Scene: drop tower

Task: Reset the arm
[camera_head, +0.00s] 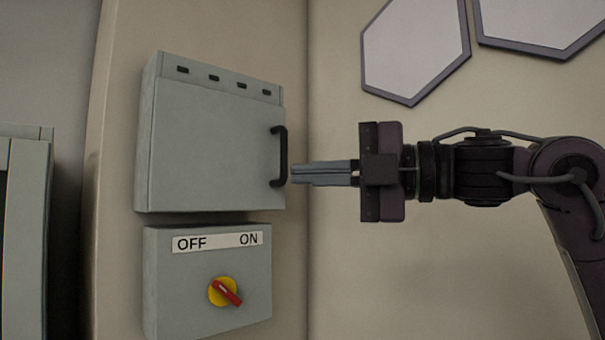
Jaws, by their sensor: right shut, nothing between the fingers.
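My right gripper (294,173) comes in from the right on my dark arm and points left. Its grey fingers are shut with nothing between them. The fingertips are just right of the black handle (280,157) on the grey cabinet door (210,145); I cannot tell whether they touch it. The door looks closed. Below it is a grey switch box (160,280) with an OFF/ON label (218,242) and a red and yellow rotary switch (225,291). The red lever is tilted, its upper end to the left. My left gripper is not in view.
A beige wall (420,270) is behind the arm, with white hexagonal panels (415,45) at the upper right. A grey cabinet (25,230) stands at the left edge. The space below the right gripper, right of the switch box, looks free.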

